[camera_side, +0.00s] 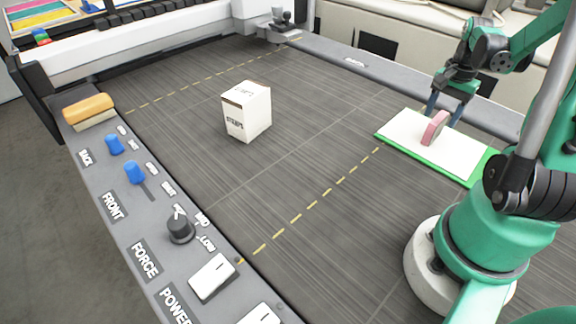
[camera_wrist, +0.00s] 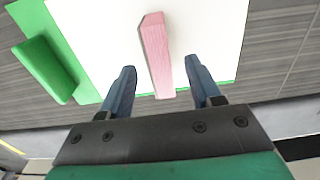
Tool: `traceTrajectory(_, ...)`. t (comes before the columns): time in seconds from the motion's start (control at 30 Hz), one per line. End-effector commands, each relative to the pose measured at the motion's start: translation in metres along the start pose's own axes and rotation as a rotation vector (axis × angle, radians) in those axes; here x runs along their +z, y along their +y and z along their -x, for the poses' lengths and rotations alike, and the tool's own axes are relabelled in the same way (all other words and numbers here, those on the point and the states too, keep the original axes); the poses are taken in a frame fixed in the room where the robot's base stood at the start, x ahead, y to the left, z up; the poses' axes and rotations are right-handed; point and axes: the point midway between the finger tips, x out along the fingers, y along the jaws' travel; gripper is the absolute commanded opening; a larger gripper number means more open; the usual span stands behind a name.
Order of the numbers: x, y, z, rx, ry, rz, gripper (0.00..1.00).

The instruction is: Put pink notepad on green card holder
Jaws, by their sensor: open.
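The pink notepad (camera_side: 436,128) is a small pink block standing on edge on a white, green-edged board. It also shows in the wrist view (camera_wrist: 156,55). My gripper (camera_side: 443,117) is open, its blue fingers pointing down at the board. In the wrist view my gripper (camera_wrist: 160,66) has one finger on each side of the notepad, with gaps showing between. A bright green block (camera_wrist: 45,68), which looks like the green card holder, lies at the board's left edge in the wrist view. I cannot make it out in the side view.
The white board (camera_side: 405,127) lies on the dark bed at the right. A white box (camera_side: 246,111) stands mid-bed. A control rail with knobs (camera_side: 180,226) and a yellow-orange block (camera_side: 88,107) runs along the left. The bed between box and board is clear.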

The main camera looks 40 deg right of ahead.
Motion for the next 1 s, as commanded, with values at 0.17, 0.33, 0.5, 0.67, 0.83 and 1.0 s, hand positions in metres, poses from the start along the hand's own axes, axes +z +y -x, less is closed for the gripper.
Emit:
traceTrajectory(0.17, 0.001, 0.0, 0.036, 0.0, 0.0, 0.0, 0.57)
traceTrajectory(0.33, 0.0, 0.0, 0.065, 0.0, 0.0, 0.0, 0.57)
traceTrajectory(0.5, 0.0, 0.0, 0.083, 0.0, 0.0, 0.0, 0.57)
traceTrajectory(0.67, 0.007, -0.007, 0.091, -0.009, 0.015, 0.049, 0.57)
traceTrajectory(0.83, 0.067, -0.054, 0.096, -0.093, 0.13, 0.418, 0.57)
traceTrajectory(1.0, 0.161, -0.092, 0.095, -0.251, 0.298, 0.952, 0.57)
